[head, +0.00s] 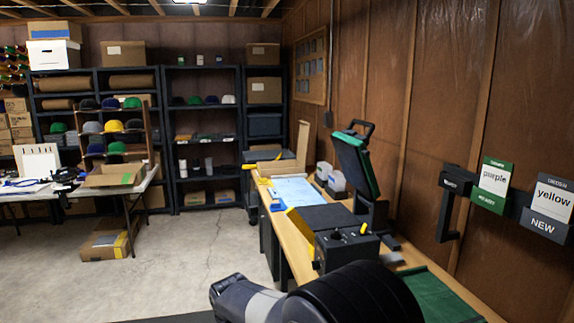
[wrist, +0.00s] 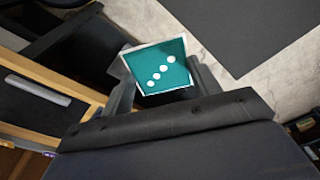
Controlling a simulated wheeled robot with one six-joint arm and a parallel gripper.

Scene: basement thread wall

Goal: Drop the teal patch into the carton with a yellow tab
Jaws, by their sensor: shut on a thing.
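In the wrist view my gripper (wrist: 165,85) is shut on the teal patch (wrist: 158,70), a teal square with a pale border and several white dots. The patch stands out past the fingertips, clear of any surface. The head view shows my arm at the bottom but not the patch. An open carton (head: 285,165) with a raised flap stands at the far end of the workbench, with small yellow pieces near it. Another open carton (head: 113,175) on the left table shows a yellow spot. A carton on the floor (head: 105,240) has a yellow strip.
The workbench (head: 296,255) along the right wall holds a heat press (head: 355,165) with its lid up and a blue-white sheet (head: 291,190). Shelves with caps and boxes line the back wall. The concrete floor (head: 190,245) between bench and left table is clear.

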